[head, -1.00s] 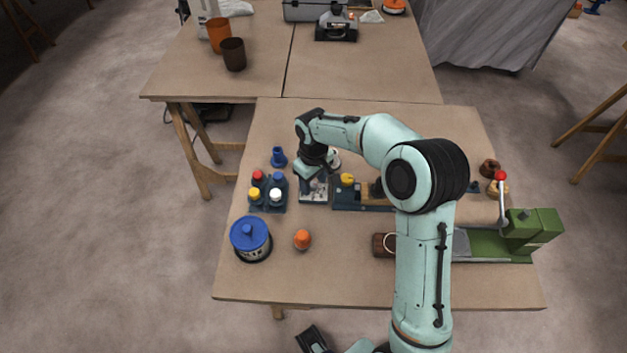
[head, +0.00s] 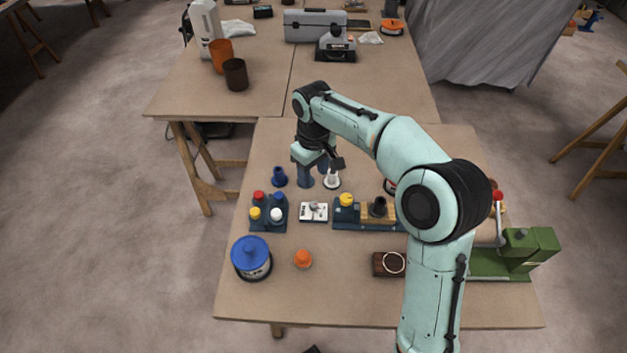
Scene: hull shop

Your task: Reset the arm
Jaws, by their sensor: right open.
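My right arm reaches in from the lower right over the near table (head: 345,292). Its right gripper (head: 319,182) points down above the table, behind a small white box with dark markings (head: 313,211). The jaws are open, one finger on each side, and I see nothing held between them. My left gripper does not show clearly.
A rack of coloured-cap bottles (head: 268,212), a blue-lidded tub (head: 251,258) and an orange knob (head: 302,259) stand left. A block with yellow knob (head: 347,207), brown box (head: 389,264) and green machine (head: 520,255) stand right. The front strip is clear.

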